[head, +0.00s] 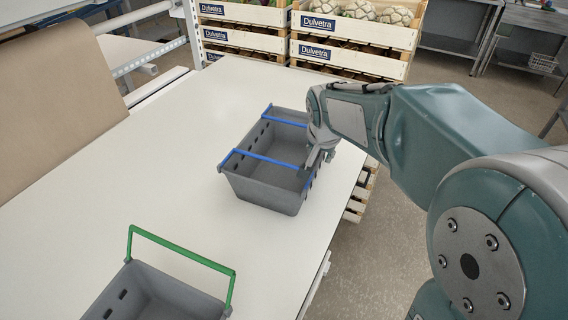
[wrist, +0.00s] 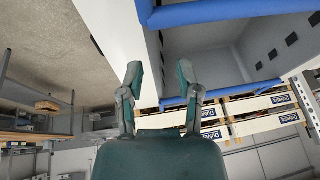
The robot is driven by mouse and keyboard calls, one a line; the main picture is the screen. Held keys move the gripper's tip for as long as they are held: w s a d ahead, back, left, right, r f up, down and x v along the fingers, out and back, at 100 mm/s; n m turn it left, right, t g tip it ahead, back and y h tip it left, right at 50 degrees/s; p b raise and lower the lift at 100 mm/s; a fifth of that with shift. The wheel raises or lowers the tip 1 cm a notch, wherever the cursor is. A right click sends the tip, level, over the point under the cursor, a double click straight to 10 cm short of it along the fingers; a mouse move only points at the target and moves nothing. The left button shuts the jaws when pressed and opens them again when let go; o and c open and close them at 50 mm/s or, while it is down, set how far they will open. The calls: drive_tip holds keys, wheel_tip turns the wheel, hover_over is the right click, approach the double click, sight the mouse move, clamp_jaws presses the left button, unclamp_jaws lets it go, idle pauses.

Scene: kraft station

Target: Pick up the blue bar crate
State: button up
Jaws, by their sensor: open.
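The blue bar crate is an open grey crate (head: 262,195) with slotted walls, standing on the white table in the head view. Two blue bars cross its top, a near one (head: 265,160) and a far one (head: 288,121). My gripper (head: 318,160) is at the crate's right side, close to the right end of the near bar. In the wrist view my gripper (wrist: 159,78) has its two fingers apart with nothing seen between them. A blue bar (wrist: 215,11) crosses beyond the fingertips there, and the crate's grey wall (wrist: 285,35) shows. Contact with the crate cannot be told.
A grey crate with a raised green handle (head: 180,248) stands at the near left of the white table (head: 150,165). A brown panel (head: 55,95) borders the table's left. Stacked wooden vegetable crates (head: 350,30) stand behind it. The table between the two grey crates is clear.

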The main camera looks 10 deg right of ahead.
drive_tip(key=shift+x, duration=1.45)
clamp_jaws()
drive_tip(key=shift+r, duration=0.1)
